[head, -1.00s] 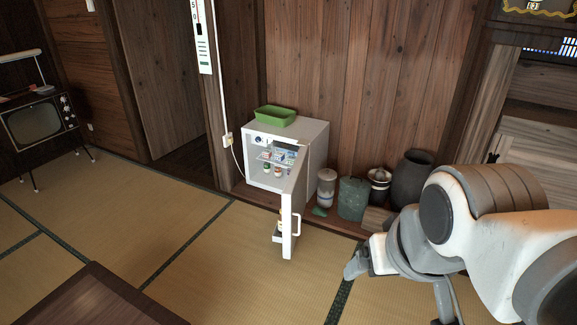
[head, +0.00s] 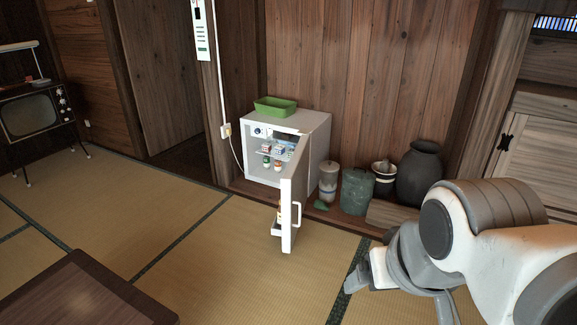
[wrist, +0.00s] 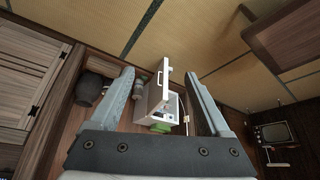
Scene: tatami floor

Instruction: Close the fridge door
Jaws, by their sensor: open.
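A small white fridge (head: 317,152) stands against the wooden wall, with small goods on its shelves. Its door (head: 288,212) stands wide open toward the room, edge almost toward the head camera, with a handle (head: 299,215) on its right side. In the wrist view the picture is turned over; the open door (wrist: 164,76) and the fridge (wrist: 152,107) show between the fingers. My gripper (wrist: 161,82) is open and empty, apart from the door. In the head view my arm is at the lower right, to the right of the door; the fingertips are hard to make out.
A green tray (head: 275,107) sits on the fridge. Right of it stand a white container (head: 328,182), a green can (head: 357,192) and a dark pot (head: 419,175). A low table (head: 85,297) is at lower left. Tatami is clear before the door.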

